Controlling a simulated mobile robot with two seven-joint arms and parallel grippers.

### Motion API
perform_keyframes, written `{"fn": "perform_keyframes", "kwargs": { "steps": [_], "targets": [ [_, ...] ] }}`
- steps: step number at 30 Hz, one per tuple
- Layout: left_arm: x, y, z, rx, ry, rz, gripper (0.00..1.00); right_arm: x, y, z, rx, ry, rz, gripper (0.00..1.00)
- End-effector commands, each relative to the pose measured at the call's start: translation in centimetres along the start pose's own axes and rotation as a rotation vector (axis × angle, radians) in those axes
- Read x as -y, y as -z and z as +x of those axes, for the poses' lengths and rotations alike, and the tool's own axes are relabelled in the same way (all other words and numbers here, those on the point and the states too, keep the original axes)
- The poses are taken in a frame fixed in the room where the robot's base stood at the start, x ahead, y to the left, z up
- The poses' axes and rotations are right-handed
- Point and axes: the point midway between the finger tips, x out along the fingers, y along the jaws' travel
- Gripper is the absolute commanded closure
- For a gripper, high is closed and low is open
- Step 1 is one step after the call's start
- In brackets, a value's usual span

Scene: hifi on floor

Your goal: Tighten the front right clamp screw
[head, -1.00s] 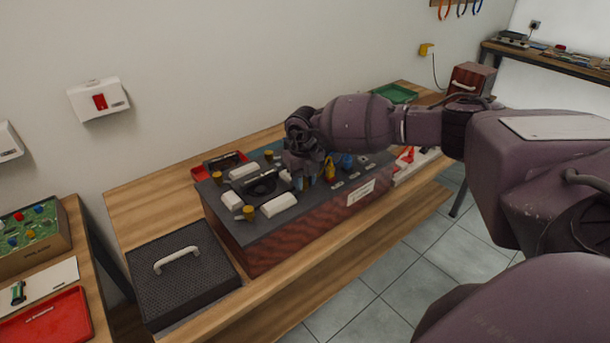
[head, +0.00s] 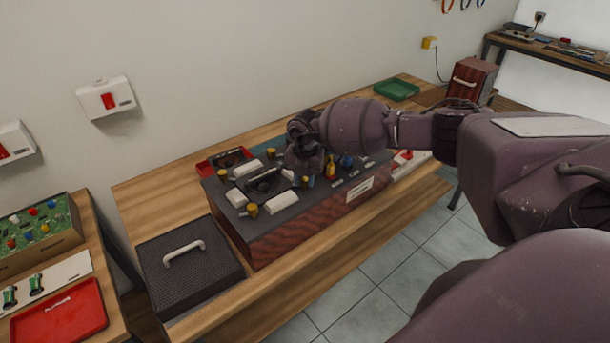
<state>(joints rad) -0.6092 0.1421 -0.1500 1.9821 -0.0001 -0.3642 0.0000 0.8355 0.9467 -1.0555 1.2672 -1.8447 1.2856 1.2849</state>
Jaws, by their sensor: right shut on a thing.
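A dark unit with reddish sides (head: 310,222) stands on the wooden bench. On its top is a dark square fixture (head: 266,184) with white blocks around it. Yellow clamp screws stand at its corners: the front left one (head: 252,210), the back left one (head: 222,175) and the back right one (head: 270,155). My right gripper (head: 306,175) points down at the fixture's front right corner and is shut on the front right clamp screw (head: 308,183), which is mostly hidden by the fingers. My left gripper is out of view.
A yellow-orange knob (head: 331,170) and a blue knob (head: 347,161) stand right of the gripper. A black box with a white handle (head: 190,268) sits at the bench's left end. A red tray (head: 206,169) lies behind the unit, a green tray (head: 397,89) farther back.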

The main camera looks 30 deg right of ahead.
Motion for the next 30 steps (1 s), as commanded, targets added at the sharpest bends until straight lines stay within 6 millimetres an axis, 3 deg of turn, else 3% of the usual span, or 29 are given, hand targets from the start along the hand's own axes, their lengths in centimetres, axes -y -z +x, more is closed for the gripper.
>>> {"fn": "perform_keyframes", "kwargs": {
  "steps": [18, 19, 23, 24, 30],
  "targets": [
    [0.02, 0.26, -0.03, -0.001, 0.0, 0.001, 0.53, -0.01, -0.09, -0.07, 0.002, -0.001, 0.047, 0.96],
    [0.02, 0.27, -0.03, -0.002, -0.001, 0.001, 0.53, -0.01, -0.09, -0.08, 0.002, -0.001, 0.047, 0.71],
    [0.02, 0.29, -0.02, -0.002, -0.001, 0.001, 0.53, -0.01, -0.07, -0.07, 0.002, -0.001, 0.047, 0.51],
    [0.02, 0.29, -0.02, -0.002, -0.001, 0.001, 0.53, -0.01, -0.07, -0.06, 0.002, -0.001, 0.047, 0.47],
    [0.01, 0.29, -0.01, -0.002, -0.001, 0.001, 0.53, -0.01, -0.03, -0.03, 0.001, 0.0, 0.046, 0.47]
  ]
}}
